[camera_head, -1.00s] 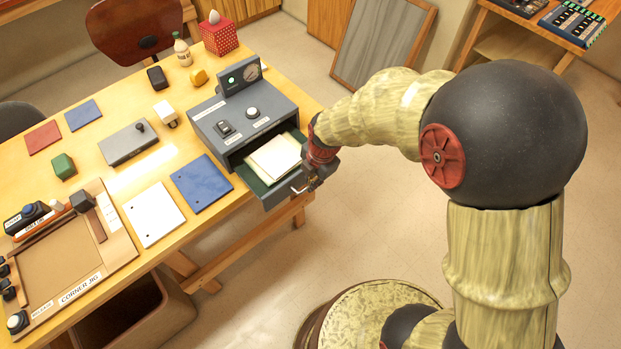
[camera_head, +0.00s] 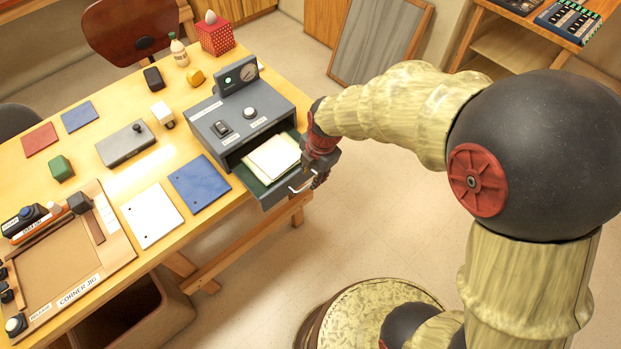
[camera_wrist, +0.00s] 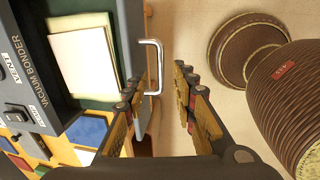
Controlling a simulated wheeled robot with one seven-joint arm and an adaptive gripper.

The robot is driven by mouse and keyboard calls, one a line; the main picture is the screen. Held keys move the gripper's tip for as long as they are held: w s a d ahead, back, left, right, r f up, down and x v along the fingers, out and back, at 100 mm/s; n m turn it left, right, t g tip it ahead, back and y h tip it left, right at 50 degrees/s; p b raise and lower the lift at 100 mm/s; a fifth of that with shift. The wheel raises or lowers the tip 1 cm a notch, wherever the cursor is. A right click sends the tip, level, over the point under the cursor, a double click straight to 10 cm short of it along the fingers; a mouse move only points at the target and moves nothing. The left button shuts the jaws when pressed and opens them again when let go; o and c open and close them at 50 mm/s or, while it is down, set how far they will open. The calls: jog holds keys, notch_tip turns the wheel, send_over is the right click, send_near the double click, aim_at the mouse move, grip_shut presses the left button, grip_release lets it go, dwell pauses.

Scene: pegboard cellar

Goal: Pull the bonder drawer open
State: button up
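The vacuum bonder (camera_head: 235,120) is a grey box on the table, with its drawer (camera_head: 268,195) standing well out from its front. The drawer has a green lining and holds cream sheets (camera_head: 272,157); they also show in the wrist view (camera_wrist: 82,55). The silver bar handle (camera_wrist: 158,65) is on the drawer front and also shows in the head view (camera_head: 301,186). My gripper (camera_head: 318,178) is beside the handle. In the wrist view my gripper (camera_wrist: 158,78) has its fingers apart, with the handle's near end close to the left finger. Nothing is clamped.
A white sheet (camera_head: 152,214) and a blue sheet (camera_head: 199,183) lie left of the drawer. The corner jig (camera_head: 105,245) is at the table's near left. Open floor (camera_head: 380,220) lies right of the table. A grey framed panel (camera_head: 380,42) leans behind.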

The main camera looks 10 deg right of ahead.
notch_tip(320, 180, up, 8)
jog(key=s, duration=0.1)
jog(key=shift+s+d, duration=0.15)
jog(key=shift+d, duration=0.25)
jog(key=shift+f, duration=0.15)
jog(key=s+d+r+m+t, duration=0.2)
jog(key=s+d+r+m, duration=0.3)
jog(key=m, duration=0.7)
jog(key=s+d+r+m+t+h, duration=0.1)
jog(key=s+d+r+m+t, duration=0.1)
jog(key=s+d+r+m, duration=0.4)
jog(key=s+r+m, duration=0.3)
jog(key=s+m, duration=0.2)
jog(key=m, duration=0.2)
jog(key=shift+r, duration=0.35)
jog(key=shift+d, duration=0.1)
dwell(0.9)
